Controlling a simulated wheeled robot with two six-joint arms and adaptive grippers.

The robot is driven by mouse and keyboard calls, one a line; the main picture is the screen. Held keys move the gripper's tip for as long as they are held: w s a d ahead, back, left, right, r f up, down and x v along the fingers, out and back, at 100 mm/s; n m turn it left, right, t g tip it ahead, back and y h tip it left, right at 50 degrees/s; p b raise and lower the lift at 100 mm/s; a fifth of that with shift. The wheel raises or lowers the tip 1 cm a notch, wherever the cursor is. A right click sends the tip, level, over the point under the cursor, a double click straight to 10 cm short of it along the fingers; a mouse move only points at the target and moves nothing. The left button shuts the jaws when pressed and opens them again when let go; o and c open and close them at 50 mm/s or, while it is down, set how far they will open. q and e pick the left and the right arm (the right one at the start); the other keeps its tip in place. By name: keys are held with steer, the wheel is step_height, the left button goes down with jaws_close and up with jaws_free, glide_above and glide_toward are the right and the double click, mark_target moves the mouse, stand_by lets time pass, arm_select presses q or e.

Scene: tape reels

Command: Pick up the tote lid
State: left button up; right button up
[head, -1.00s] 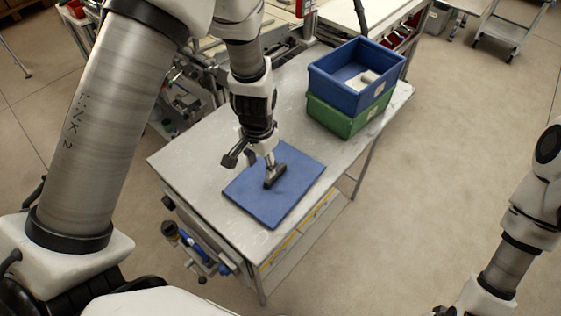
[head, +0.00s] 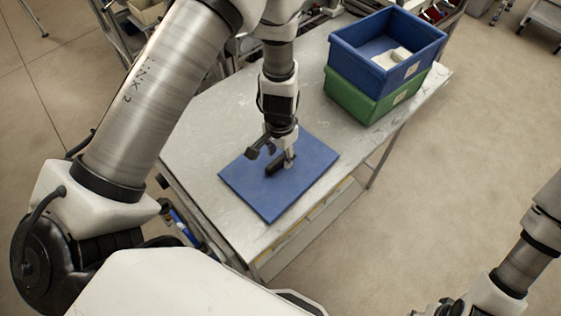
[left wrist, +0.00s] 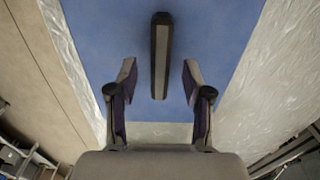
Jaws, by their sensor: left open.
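The tote lid is a flat blue panel (head: 275,200) lying on the metal table, with a dark bar handle (head: 276,165) on top. My left gripper (head: 280,163) is over the lid at the handle, pointing down. In the left wrist view, my left gripper (left wrist: 160,82) is open, with one finger on each side of the handle (left wrist: 161,45) and a gap on both sides. The blue lid (left wrist: 215,30) fills the middle there. My right arm shows at the lower right of the head view, but its gripper is not clearly visible.
A blue tote (head: 365,75) with pale items inside stands on a green tote (head: 350,101) at the table's far end. The metal table (head: 215,130) is bare to the left of the lid. Open floor (head: 450,180) lies to the right.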

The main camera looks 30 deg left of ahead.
arm_select(q)
step_height(320, 180, down, 2)
steer(key=shift+s, duration=0.15)
steer(key=shift+w+f, duration=0.1)
steer(key=shift+w, duration=0.1)
jaws_close()
steer(key=shift+s, duration=0.15)
